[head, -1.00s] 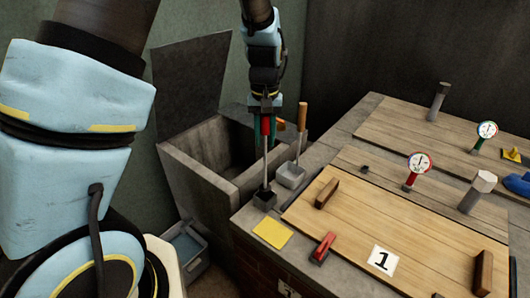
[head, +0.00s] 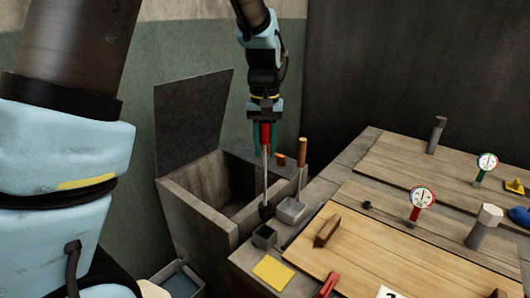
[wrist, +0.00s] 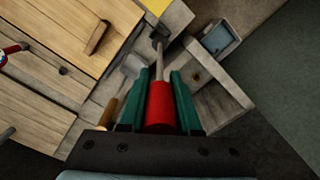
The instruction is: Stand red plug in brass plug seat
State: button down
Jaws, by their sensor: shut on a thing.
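My gripper (head: 265,149) is shut on the red grip of a long upright rod, seemingly the red plug (head: 265,134). It has a pale metal shaft and a dark block at its lower end. That lower end hangs just above a small dark square holder (head: 264,236) on the bench corner. In the wrist view the red grip (wrist: 160,105) sits between the green fingers (wrist: 162,78), with the shaft pointing away from me. I cannot clearly pick out a brass plug seat. A small yellow piece (head: 514,186) lies at the far right, its shape unclear.
A wooden-handled scoop (head: 302,155) stands in a pale holder right beside the rod. An open grey bin (head: 190,202) is to the left. The wooden lids (head: 400,254) carry handles, a red-stemmed gauge (head: 422,199) and a green-stemmed gauge (head: 487,163).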

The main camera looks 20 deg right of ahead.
aim_at(265, 122)
jog(key=shift+r+p, duration=1.5)
jog(key=shift+r, duration=0.55)
jog(key=shift+f, duration=0.1)
